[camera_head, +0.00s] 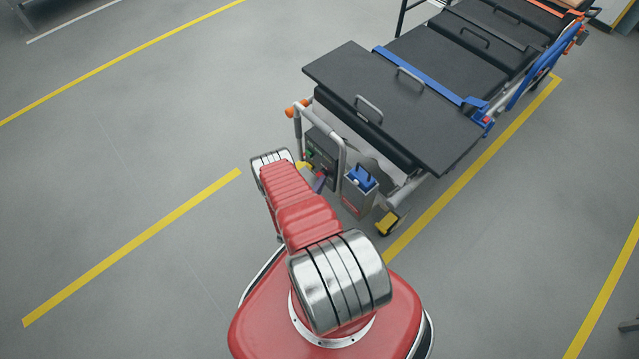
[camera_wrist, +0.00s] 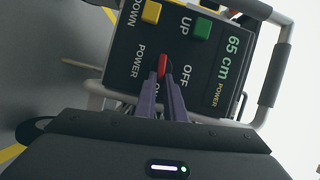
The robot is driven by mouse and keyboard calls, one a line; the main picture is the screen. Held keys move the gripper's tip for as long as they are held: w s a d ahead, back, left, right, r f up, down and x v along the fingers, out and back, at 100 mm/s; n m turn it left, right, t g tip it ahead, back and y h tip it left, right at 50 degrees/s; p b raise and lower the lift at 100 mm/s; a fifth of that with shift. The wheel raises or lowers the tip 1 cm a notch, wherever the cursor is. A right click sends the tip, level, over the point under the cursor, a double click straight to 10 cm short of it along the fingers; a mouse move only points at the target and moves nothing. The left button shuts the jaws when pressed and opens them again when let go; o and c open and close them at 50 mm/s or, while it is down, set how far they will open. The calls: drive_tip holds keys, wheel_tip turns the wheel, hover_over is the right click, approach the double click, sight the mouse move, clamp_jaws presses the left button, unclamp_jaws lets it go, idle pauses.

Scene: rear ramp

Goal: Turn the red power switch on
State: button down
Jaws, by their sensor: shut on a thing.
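The red power switch (camera_wrist: 162,64) sits on a dark control panel (camera_wrist: 215,60) in the wrist view. OFF is printed to its right and POWER to its left; lettering below it is partly covered by a finger. My gripper (camera_wrist: 164,78) has two slim purple fingers, shut on the red switch, one on each side. Which way the switch points is hard to tell. A yellow button (camera_wrist: 151,12) marked DOWN and a green button (camera_wrist: 202,28) marked UP are above, near a "65 cm" readout. In the head view, the panel (camera_head: 322,148) is on the cart's near end, with my gripper (camera_head: 319,184) at it.
A grey metal tube frame (camera_wrist: 279,70) curves around the panel. In the head view, a grey box with a blue top (camera_head: 359,190) stands right of the panel, above a yellow caster (camera_head: 387,223). The black-topped cart (camera_head: 390,100) extends to upper right. Left floor is clear.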

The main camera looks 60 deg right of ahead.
drive_tip(key=shift+s+f+m+h, duration=0.15)
drive_tip(key=shift+f+m+h, duration=0.15)
drive_tip(key=shift+m, duration=0.4)
drive_tip(key=c, duration=1.8)
unclamp_jaws()
drive_tip(key=shift+c, duration=0.2)
drive_tip(key=shift+r, duration=0.15)
drive_tip(key=shift+r, duration=4.85)
